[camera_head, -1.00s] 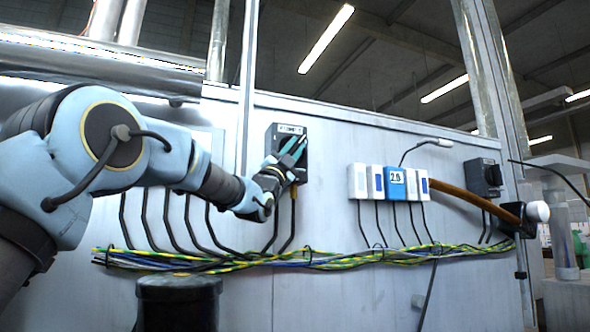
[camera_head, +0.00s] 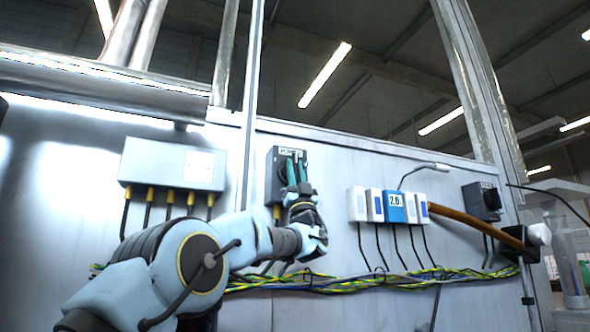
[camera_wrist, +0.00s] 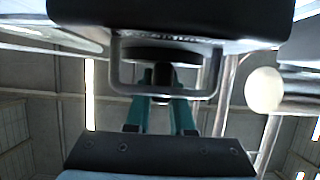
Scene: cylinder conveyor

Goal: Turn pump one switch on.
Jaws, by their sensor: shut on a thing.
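A black switch box (camera_head: 273,172) is mounted on the pale metal cabinet wall, left of centre in the head view. A label at its top is too small to read with certainty. My gripper (camera_head: 297,168) points upward in front of the box, its teal fingers over the switch front. In the wrist view, my gripper (camera_wrist: 162,92) has its two fingers on either side of a small dark knob (camera_wrist: 162,74), shut on it. The box shows as a dark shape (camera_wrist: 165,14) at the top there. The fingers hide most of the knob in the head view.
A grey box (camera_head: 150,167) with yellow cable fittings is at left. White and blue modules (camera_head: 397,207) are right of my gripper, with a second black switch box (camera_head: 481,203) farther right. A cable bundle (camera_head: 360,281) runs along the wall below.

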